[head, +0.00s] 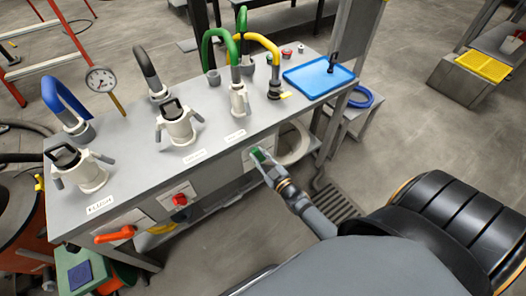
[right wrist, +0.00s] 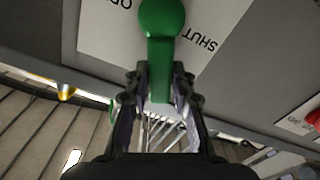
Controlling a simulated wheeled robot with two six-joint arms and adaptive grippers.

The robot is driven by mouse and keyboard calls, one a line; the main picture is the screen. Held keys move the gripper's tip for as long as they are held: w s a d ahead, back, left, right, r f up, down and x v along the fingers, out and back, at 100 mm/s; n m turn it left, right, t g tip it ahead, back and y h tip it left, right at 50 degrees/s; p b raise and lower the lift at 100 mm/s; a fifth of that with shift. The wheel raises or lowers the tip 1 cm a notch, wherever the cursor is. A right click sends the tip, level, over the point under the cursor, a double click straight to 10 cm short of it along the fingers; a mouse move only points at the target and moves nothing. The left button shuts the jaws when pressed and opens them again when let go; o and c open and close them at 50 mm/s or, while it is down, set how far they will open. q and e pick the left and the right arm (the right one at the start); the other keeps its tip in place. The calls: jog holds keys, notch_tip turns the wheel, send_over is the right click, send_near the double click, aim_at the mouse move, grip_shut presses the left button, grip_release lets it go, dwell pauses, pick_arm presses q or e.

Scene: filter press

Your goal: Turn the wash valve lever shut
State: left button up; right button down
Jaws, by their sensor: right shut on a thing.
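The green lever (head: 258,154) is on a pale plate on the front face of the grey bench, at the bench's right part. In the right wrist view the green lever (right wrist: 162,45) has a round hub at the top and a straight handle running down between my fingers. The plate shows "SHUT" to the right of the lever and part of another word at upper left. My right gripper (head: 268,172) is shut on the handle, its fingers (right wrist: 158,90) on either side. No label naming the wash valve is readable. My left gripper is not in view.
A red-orange lever (head: 115,236) and a red knob (head: 180,199) are on the same front face, to the left. A floor grating (head: 335,203) lies beside the bench.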

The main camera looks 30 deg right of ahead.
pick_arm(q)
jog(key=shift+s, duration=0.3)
pick_arm(e)
jog(key=shift+s+a+f+n, duration=0.1)
jog(key=shift+a+f+n, duration=0.15)
jog(key=shift+n, duration=0.45)
jog(key=shift+w+a+f+n, duration=0.1)
jog(key=shift+a+f+n, duration=0.2)
jog(key=shift+n, duration=0.4)
jog(key=shift+s+a+f+n, duration=0.1)
jog(key=shift+a+n, duration=0.25)
jog(key=shift+n, duration=0.35)
jog(key=c, duration=1.1)
grip_release()
jog(key=shift+s, duration=0.35)
jog(key=s, duration=0.7)
jog(key=s+d, duration=0.1)
jog(key=s, duration=0.3)
jog(key=shift+s, duration=0.15)
